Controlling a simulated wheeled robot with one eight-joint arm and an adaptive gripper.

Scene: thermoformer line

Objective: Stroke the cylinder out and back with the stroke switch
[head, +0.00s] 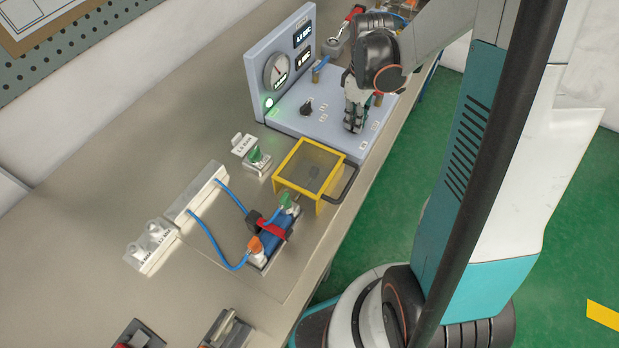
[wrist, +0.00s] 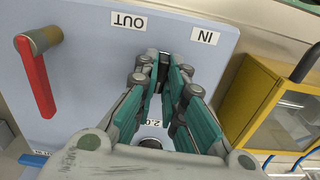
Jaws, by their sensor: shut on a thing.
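My gripper (head: 353,122) reaches down to the sloped grey control panel (head: 290,122) in the head view. In the wrist view my gripper's fingertips (wrist: 170,66) are close together on a small dark stroke switch (wrist: 163,69), between the OUT label (wrist: 128,21) and the IN label (wrist: 206,36). The fingers hide most of the switch, so its position cannot be told. The blue cylinder (head: 279,229) lies on the bench with a red band, an orange fitting and a green fitting. Its rod is not clear.
A yellow-framed guard (head: 309,166) stands between panel and cylinder. A red valve handle (wrist: 36,78) stands near the fingers. The panel also has a black knob (head: 306,107), a gauge (head: 278,71) and a lit green lamp (head: 268,103). Blue hoses run to a manifold (head: 195,193).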

